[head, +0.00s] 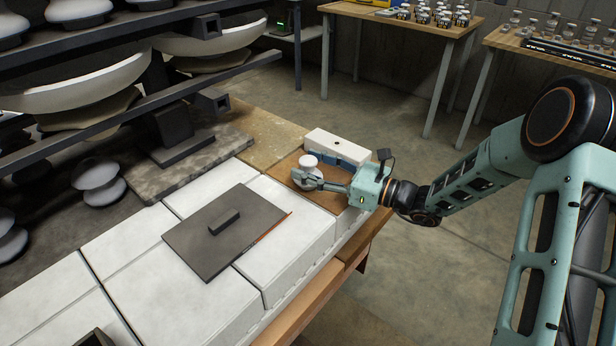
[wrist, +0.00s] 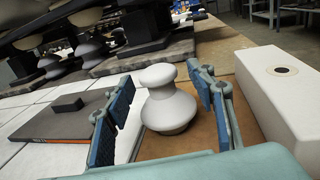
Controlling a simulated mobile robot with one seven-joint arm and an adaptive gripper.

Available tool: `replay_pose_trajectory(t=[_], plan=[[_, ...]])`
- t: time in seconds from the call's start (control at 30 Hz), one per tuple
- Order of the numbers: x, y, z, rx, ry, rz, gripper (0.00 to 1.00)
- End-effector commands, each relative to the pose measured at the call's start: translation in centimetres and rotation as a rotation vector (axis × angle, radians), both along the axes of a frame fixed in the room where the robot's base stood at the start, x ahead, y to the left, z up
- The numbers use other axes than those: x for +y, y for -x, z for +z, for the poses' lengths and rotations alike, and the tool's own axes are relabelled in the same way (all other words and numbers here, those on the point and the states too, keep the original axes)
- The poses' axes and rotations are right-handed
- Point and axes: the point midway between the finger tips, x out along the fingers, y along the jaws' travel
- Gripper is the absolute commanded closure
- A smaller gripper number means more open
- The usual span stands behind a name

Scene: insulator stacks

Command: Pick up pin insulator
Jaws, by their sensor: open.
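The pin insulator (wrist: 168,103) is a white, rounded piece with a narrow neck and a wide top. It stands upright on a brown board (wrist: 190,142). In the wrist view my gripper (wrist: 168,95) is open, with one blue-padded finger on each side of the insulator. A gap shows on the left; the right finger looks close to it, and I cannot tell whether it touches. In the head view the insulator (head: 309,163) shows at my gripper (head: 308,180), its lower part partly hidden by the fingers.
A white block with a dark hole (head: 337,146) stands close beside the insulator; it also shows at right in the wrist view (wrist: 284,95). A dark plate with a handle (head: 215,240) lies on white blocks (head: 290,215). A rack with large insulators (head: 90,85) stands at left.

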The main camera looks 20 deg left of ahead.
Motion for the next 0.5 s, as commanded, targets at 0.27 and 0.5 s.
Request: replay_pose_trajectory(t=[0.27, 0.5], plan=[[1.05, -0.2, 0.0, 0.001, 0.0, -0.001, 0.49], [1.02, -0.19, -0.02, 0.001, 0.0, -0.001, 0.68]])
